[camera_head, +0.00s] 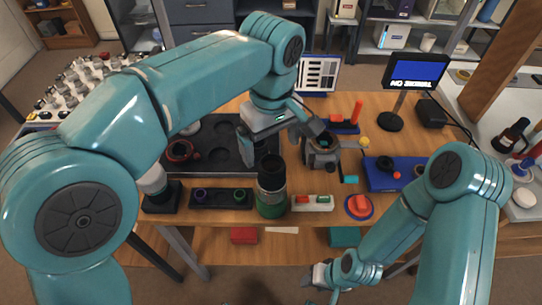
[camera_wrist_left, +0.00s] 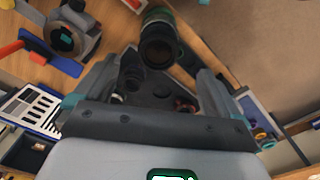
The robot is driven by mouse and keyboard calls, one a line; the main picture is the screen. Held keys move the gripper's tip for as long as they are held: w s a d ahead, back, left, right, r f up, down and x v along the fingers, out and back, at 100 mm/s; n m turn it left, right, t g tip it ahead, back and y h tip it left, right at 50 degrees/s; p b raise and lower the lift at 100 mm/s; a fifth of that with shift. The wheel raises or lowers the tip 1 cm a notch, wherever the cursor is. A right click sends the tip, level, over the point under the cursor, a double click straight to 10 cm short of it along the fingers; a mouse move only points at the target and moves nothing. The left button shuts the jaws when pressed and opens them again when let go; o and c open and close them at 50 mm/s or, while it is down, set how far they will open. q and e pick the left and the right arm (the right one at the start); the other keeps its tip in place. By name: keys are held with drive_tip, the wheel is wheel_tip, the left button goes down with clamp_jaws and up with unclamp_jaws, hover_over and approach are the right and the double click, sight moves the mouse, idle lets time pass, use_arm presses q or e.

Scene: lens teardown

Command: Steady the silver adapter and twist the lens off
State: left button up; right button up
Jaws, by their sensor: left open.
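An upright cylinder (camera_head: 271,172) stands near the table's front edge, with a black upper part, a silver band (camera_head: 272,191) and a green base (camera_head: 271,207). I take the silver band for the adapter and the black part for the lens. In the left wrist view the lens (camera_wrist_left: 160,45) is seen end-on, beyond the fingertips. My left gripper (camera_head: 278,138) is open and empty, above and behind the cylinder, apart from it. Its fingers also show in the left wrist view (camera_wrist_left: 158,82). My right gripper (camera_head: 321,275) is low in front of the table; its jaws are unclear.
A dark tray (camera_head: 217,167) with round recesses lies behind left. A grey clamp-like device (camera_head: 321,153) stands behind right. A low black holder (camera_head: 220,198) is left of the cylinder; a white block with coloured buttons (camera_head: 312,203) is right. A blue tray (camera_head: 385,180) and small monitor (camera_head: 415,72) are farther right.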

sight(272, 173)
use_arm(q)
wheel_tip(272, 173, down, 11)
drive_tip(key=shift+w+r, duration=0.15)
drive_tip(key=shift+r, duration=0.05)
drive_tip(key=c, duration=1.3)
drive_tip(key=o, duration=1.3)
drive_tip(key=shift+d, duration=0.1)
drive_tip(key=shift+r, duration=0.15)
wheel_tip(272, 173, up, 16)
drive_tip(key=p, duration=0.2)
